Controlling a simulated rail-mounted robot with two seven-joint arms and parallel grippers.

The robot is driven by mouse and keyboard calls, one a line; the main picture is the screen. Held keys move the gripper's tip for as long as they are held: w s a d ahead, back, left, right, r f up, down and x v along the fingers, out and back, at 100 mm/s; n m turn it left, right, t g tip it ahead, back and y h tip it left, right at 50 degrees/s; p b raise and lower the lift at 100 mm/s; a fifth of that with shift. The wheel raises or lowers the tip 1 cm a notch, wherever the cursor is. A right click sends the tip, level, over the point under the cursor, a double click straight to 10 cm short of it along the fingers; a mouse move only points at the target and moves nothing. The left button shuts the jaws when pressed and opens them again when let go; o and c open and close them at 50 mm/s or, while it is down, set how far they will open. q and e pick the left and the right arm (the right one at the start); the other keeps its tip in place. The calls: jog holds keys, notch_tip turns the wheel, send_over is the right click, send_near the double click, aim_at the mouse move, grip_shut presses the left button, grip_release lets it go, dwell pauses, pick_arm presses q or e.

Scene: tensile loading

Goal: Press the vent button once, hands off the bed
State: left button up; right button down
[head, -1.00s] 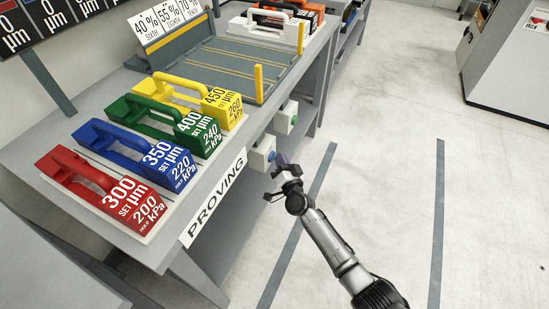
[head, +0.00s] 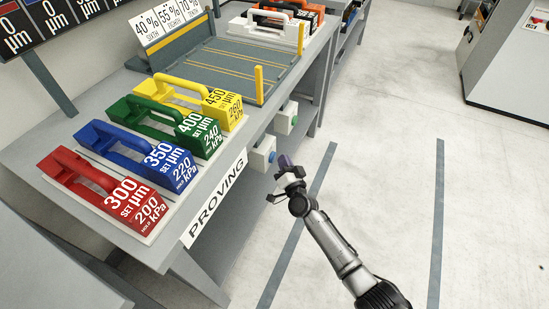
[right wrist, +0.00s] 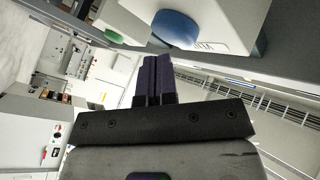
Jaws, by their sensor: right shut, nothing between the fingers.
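A second white box with a green button (head: 294,120) sits farther back along the same side. My right gripper (head: 284,161) is shut and empty, its dark purple fingertips just right of the blue button with a small gap. The fingers also show in the right wrist view (right wrist: 154,66). My left gripper is out of view.
The grey bench (head: 215,165) carries red (head: 105,195), blue (head: 140,160), green (head: 170,128) and yellow (head: 200,98) handled blocks. Behind them is a grey bed (head: 240,62) with yellow lines and an upright yellow post.

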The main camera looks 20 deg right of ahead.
jog(key=s+d+p, duration=0.1)
jog(key=s+d, duration=0.3)
jog(key=shift+s+p, duration=0.15)
jog(key=shift+p, duration=0.25)
jog(key=shift+d, duration=0.1)
dwell(0.5)
dwell(0.7)
dwell(0.7)
dwell(0.7)
